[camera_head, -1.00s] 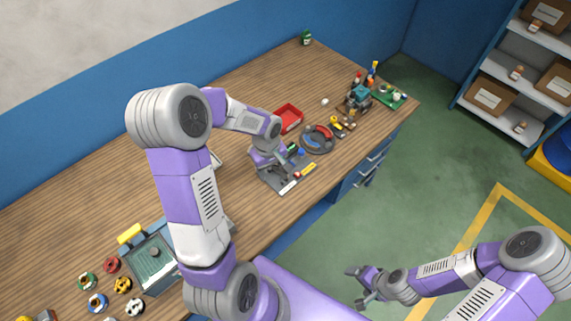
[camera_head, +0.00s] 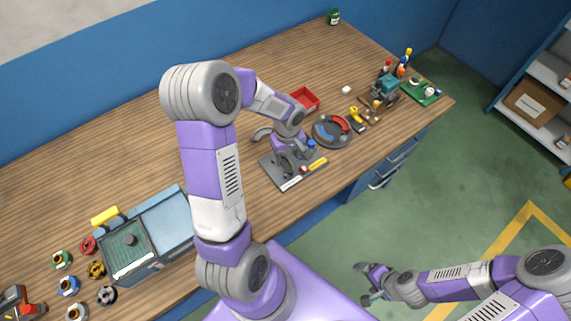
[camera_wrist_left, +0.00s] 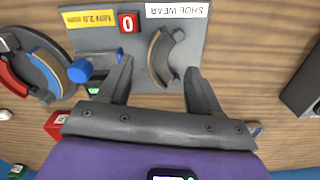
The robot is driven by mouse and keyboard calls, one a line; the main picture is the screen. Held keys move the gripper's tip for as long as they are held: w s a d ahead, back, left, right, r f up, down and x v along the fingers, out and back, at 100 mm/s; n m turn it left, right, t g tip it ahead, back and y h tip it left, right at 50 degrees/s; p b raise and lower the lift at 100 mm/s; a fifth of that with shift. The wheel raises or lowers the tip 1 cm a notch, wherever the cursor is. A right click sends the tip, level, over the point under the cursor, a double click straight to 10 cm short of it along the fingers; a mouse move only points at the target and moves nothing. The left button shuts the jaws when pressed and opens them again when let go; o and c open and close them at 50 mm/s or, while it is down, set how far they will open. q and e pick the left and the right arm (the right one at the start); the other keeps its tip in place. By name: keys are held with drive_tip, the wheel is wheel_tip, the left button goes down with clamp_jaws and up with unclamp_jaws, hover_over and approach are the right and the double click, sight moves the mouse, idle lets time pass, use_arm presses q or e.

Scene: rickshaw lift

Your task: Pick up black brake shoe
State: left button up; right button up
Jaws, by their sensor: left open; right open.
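A curved dark shoe (camera_wrist_left: 160,55) with a brownish lining lies on the grey gauge board (camera_wrist_left: 221,42), under the "SHOE WEAR" label, in the left wrist view. My left gripper (camera_wrist_left: 158,70) is open and empty, its fingertips on either side of the shoe's near part in the picture; I cannot tell how high it is above it. In the head view, the left gripper (camera_head: 283,143) is over the board (camera_head: 277,177) and partly hides it. My right gripper (camera_head: 366,282) is open and empty, out over the floor, away from the bench.
A round drum plate (camera_head: 331,130) with red and blue shoes sits beside the board. A red tray (camera_head: 305,98) stands behind. A blue-grey case (camera_head: 166,224) and several coloured rings are at left. Beside the board in the wrist view is a dark block (camera_wrist_left: 303,80).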

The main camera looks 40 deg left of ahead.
sight(287, 164)
use_arm(q)
wheel_tip(287, 164, down, 5)
drive_tip(key=shift+w+r, duration=0.1)
clamp_jaws()
idle(0.4)
